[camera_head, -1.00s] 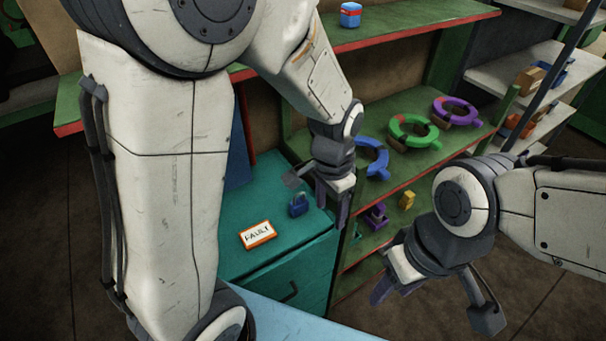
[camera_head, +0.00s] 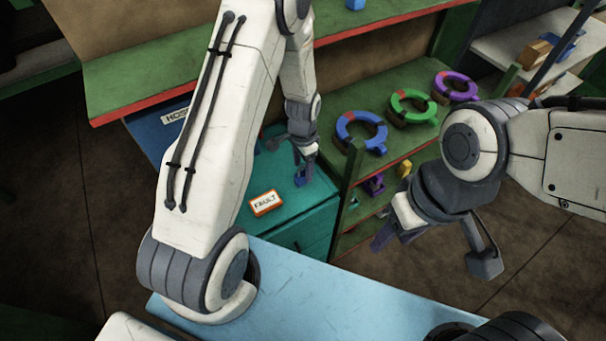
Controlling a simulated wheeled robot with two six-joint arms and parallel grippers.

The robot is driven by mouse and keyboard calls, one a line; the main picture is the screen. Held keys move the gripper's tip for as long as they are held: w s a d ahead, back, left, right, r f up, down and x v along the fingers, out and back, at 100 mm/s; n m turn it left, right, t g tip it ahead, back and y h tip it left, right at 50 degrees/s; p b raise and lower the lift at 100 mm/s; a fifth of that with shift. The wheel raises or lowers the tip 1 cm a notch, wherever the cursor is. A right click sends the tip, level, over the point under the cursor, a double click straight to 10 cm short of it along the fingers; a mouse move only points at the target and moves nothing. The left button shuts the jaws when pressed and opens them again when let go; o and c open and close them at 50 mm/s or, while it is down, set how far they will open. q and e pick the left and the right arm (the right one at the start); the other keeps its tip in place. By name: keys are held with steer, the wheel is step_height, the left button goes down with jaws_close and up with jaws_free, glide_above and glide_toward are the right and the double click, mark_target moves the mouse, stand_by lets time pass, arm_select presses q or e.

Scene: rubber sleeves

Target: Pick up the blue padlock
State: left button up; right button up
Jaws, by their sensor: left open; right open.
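The blue padlock (camera_head: 300,179) sits on top of the teal cabinet (camera_head: 322,194), behind the orange-edged FAULT label. My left gripper (camera_head: 305,164) points down right at the padlock and is open. Its fingers overlap the padlock's upper part in the picture, and I cannot tell whether they touch it or stand around it. The shackle is mostly hidden. My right gripper (camera_head: 432,246) is open and empty, held in front of the green shelf at the right.
The FAULT label (camera_head: 265,203) lies on the cabinet top. Blue (camera_head: 345,134), green (camera_head: 399,111) and purple (camera_head: 441,87) rings stand on the green shelf, right of the cabinet. Purple (camera_head: 375,185) and yellow (camera_head: 404,170) pieces sit lower. A blue box (camera_head: 355,4) is on the upper shelf.

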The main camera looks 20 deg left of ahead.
mark_target(303, 173)
arm_select(q)
step_height(303, 173, down, 3)
steer(key=shift+s+f+p, duration=0.1)
steer(key=shift+p, duration=0.65)
steer(key=shift+f, duration=0.5)
jaws_close()
steer(key=shift+r, duration=0.1)
